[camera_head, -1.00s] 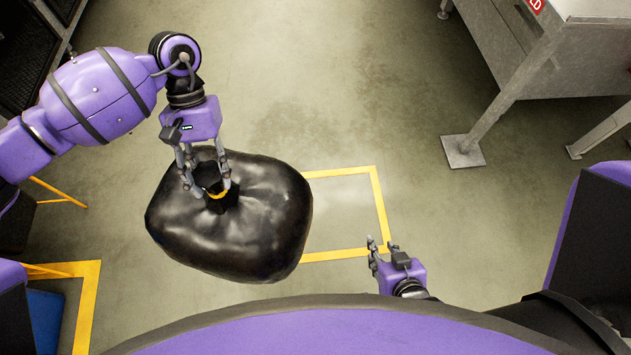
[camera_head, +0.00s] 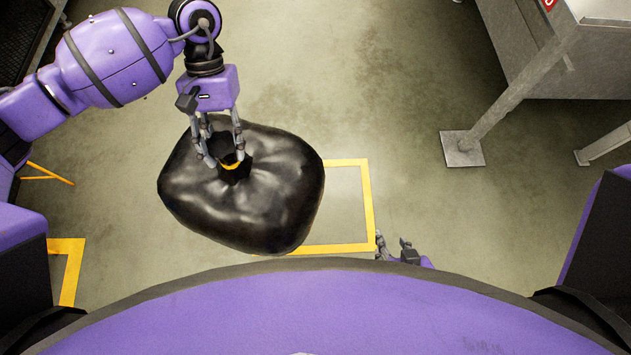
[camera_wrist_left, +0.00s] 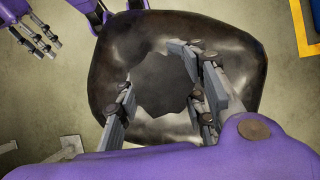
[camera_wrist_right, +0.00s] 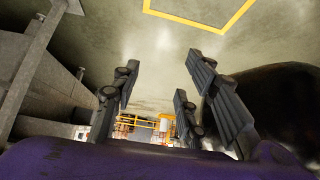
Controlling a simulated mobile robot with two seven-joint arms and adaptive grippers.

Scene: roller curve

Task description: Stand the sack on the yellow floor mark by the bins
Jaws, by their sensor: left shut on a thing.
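The sack (camera_head: 285,200) is black, shiny and bulging, with a gathered neck and a yellow tie on top. My left gripper (camera_head: 222,158) is shut on its neck from above; the sack also fills much of the left wrist view (camera_wrist_left: 215,35). A yellow square floor mark (camera_head: 369,205) shows to the right of the sack, which hides its left part. I cannot tell whether the sack's bottom touches the floor. My right gripper (camera_head: 392,248) is empty, near the mark's lower right corner, partly hidden by my body. Its fingers are apart in the right wrist view (camera_wrist_right: 160,95).
Another yellow floor line (camera_head: 68,262) lies at the lower left. A grey metal table leg with a foot plate (camera_head: 463,148) stands at the right. Bare floor lies beyond the sack. No bins are clearly visible in the head view.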

